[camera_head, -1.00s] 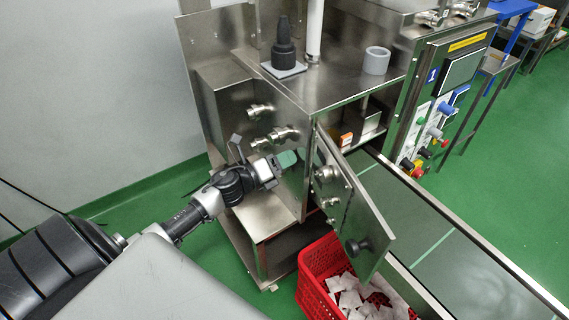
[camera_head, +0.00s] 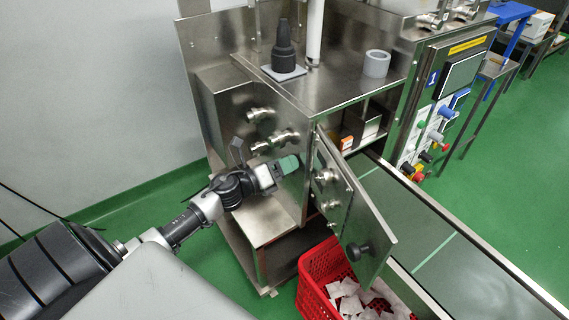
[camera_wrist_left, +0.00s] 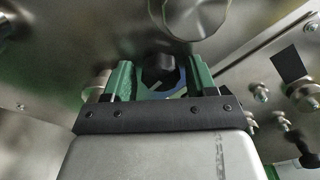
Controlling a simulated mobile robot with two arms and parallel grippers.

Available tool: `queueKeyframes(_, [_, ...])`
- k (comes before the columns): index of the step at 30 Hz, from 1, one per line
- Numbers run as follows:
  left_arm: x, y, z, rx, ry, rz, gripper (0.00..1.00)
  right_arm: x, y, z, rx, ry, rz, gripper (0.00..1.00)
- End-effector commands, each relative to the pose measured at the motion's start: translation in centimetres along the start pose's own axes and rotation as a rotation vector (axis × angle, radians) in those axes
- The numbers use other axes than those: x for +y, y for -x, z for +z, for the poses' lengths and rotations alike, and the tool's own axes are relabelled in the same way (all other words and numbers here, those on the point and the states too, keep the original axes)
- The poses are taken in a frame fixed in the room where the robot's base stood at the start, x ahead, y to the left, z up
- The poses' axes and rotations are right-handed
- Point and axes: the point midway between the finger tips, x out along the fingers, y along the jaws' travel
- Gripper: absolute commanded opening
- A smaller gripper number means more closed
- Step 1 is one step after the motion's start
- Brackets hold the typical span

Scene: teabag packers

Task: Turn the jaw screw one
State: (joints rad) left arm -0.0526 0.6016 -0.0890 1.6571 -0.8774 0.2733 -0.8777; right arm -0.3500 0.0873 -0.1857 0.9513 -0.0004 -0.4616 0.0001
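A dark round-faced screw head or knob (camera_wrist_left: 160,68) shows in the left wrist view, between the green fingers of my left gripper (camera_wrist_left: 161,78). I take it for jaw screw one; no label on it can be read. The fingers are apart, one on each side of it, and I cannot tell whether they touch it. In the head view my left gripper (camera_head: 288,165) is at the machine's steel front, just left of the open door (camera_head: 350,200), and hides the screw. My right gripper is not in view.
A large round metal fitting (camera_wrist_left: 188,12) sits just above the fingers in the wrist view. The open door carries a black knob (camera_head: 357,251). A red crate (camera_head: 313,277) with white teabags stands below it. A green conveyor (camera_head: 420,220) runs right.

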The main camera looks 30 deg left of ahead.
Motion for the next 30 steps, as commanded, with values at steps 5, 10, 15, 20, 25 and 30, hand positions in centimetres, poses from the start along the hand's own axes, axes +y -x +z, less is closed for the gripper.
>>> queueKeyframes(5, [0.0,0.0,0.1,-0.002,0.0,-0.001,0.63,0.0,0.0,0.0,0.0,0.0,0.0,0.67])
queueKeyframes(10, [0.0,0.2,0.1,-0.002,0.0,0.0,0.63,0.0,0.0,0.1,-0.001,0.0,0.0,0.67])
queueKeyframes(15, [0.1,2.2,-0.1,-0.001,0.002,0.002,0.63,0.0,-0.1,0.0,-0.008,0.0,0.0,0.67])
queueKeyframes(20, [0.1,5.3,-0.1,0.0,0.002,0.003,0.63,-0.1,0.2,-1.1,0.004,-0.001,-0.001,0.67])
queueKeyframes(25, [0.1,8.4,-0.1,0.0,0.001,0.002,0.63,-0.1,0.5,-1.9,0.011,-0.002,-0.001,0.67])
queueKeyframes(30, [0.0,10.2,0.0,-0.001,0.001,0.0,0.63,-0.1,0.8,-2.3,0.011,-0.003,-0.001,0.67])
